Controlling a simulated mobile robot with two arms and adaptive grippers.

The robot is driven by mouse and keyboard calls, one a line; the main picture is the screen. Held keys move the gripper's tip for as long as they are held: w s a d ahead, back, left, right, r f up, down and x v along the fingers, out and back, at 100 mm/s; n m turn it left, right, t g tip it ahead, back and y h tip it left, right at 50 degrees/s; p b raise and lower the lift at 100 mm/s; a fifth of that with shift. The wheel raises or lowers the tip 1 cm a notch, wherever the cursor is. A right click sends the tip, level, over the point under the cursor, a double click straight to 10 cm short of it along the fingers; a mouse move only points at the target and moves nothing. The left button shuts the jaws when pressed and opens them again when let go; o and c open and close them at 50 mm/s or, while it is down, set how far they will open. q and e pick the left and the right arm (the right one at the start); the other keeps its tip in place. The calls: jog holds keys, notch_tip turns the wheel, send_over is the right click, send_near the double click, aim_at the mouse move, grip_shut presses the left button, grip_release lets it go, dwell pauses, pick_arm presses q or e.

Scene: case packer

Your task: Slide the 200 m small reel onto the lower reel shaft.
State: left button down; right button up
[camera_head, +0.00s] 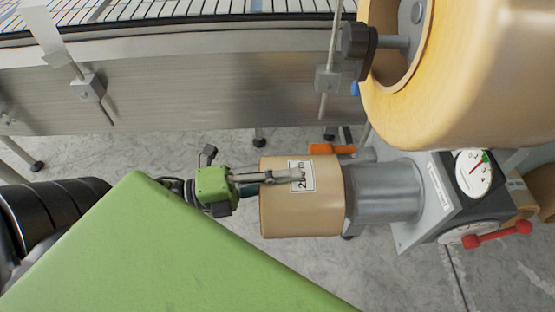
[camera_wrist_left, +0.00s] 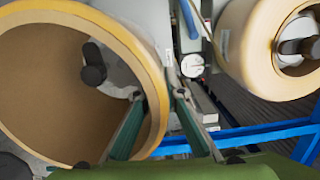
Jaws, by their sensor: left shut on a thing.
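The small tan reel (camera_head: 302,215), labelled 200 m, lies with its axis sideways. My left gripper (camera_head: 298,174) comes in from the left and is shut on the reel's wall at the label. In the left wrist view, the gripper's fingers (camera_wrist_left: 160,95) straddle the rim of the reel (camera_wrist_left: 58,20). The lower reel shaft is the grey cylinder (camera_head: 385,192) directly right of the reel. Through the open core, a dark knob (camera_wrist_left: 93,65) and grey metal show. How far the reel overlaps the shaft is hidden by its wall. My right gripper is out of view.
A large yellow-tan reel (camera_head: 450,125) hangs above right, with a dark knob (camera_head: 357,50) at its opening. Dials (camera_head: 473,174) and a red handle (camera_head: 497,235) stand right of the shaft. An orange handle (camera_head: 332,149) is just behind the small reel. The conveyor frame (camera_head: 180,90) runs behind.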

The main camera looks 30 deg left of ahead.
aim_at(324, 176)
pick_arm(q)
jog(key=shift+s+d+b+x, duration=0.15)
jog(key=shift+b+x, duration=0.1)
jog(key=shift+x, duration=0.95)
jog(key=shift+s+d+b+x, duration=0.1)
jog(key=shift+s+b+x, duration=0.1)
jog(key=shift+x, duration=2.3)
jog(key=shift+s+d+p+x, duration=0.15)
jog(key=shift+p+x, duration=0.3)
jog(key=shift+x, duration=0.65)
jog(key=shift+s+d+p+x, duration=0.2)
jog(key=shift+p+x, duration=0.3)
jog(key=shift+x, duration=0.6)
jog(key=shift+s+d+p+x, duration=0.15)
jog(key=shift+p+x, duration=0.3)
jog(key=shift+x, duration=0.65)
jog(key=shift+p+x, duration=0.4)
jog(key=shift+x, duration=0.7)
jog(key=shift+s+d+f, duration=0.1)
jog(key=shift+d, duration=0.05)
jog(key=shift+f, duration=0.25)
